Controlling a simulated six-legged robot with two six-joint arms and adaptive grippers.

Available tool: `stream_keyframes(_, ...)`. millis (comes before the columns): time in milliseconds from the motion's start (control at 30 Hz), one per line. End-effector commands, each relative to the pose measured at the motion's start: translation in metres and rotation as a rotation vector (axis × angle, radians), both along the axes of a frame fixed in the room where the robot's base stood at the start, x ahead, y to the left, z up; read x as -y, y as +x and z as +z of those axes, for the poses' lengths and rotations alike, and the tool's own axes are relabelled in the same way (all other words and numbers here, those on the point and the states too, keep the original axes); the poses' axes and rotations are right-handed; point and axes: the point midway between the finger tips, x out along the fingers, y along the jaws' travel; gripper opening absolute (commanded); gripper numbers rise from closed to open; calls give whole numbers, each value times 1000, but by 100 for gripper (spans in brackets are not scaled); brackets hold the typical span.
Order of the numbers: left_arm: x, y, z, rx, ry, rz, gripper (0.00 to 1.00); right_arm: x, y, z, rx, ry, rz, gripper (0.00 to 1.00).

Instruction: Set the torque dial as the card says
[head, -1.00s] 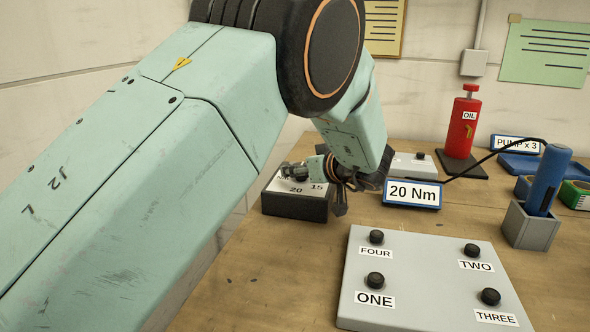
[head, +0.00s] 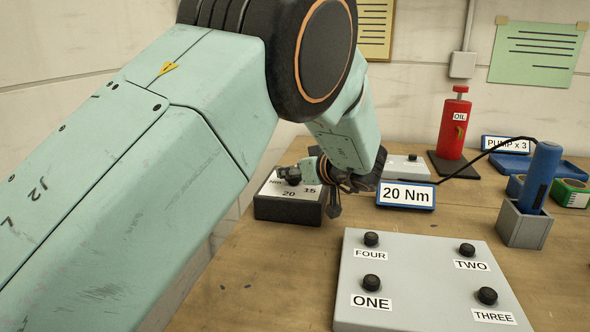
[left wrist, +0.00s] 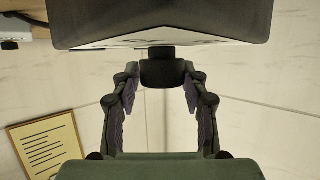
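The torque dial is a dark box with a white scale face (head: 273,190) reading "Nm", "15" and "20"; its other marks are hidden. The card (head: 407,195), white with a blue frame, reads "20 Nm". My left gripper (head: 298,174) is at the dial's face from the right, and hides part of it in the head view. In the left wrist view the black knob (left wrist: 163,72) sits between the tips of my left gripper (left wrist: 161,76). The fingers stand apart, close to the knob's sides; firm contact cannot be told. The knob's pointer is not readable. My right gripper is out of view.
A grey panel (head: 420,262) with buttons labelled ONE to FOUR lies in front. A blue tool (head: 541,175) stands in a grey holder (head: 523,228), with a black cable. A red oil can (head: 454,130) and a "PUMP x 3" card (head: 508,144) are behind.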

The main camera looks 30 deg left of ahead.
Motion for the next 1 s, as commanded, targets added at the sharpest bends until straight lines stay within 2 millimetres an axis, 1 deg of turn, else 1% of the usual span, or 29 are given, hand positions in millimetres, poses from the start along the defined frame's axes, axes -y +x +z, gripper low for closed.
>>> stream_keyframes(33,0,1,-1,0,-4,-2,35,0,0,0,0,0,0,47)
stream_keyframes(300,-2,1,0,0,-2,-1,12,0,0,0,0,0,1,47)
stream_keyframes(367,-2,1,0,0,-2,-2,8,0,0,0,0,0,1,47)
stream_keyframes(667,-3,2,2,2,3,-43,8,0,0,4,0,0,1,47)
stream_keyframes(867,-3,2,4,4,3,-145,8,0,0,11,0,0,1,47)
stream_keyframes(1000,-3,2,3,5,2,-243,8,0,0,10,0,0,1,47)
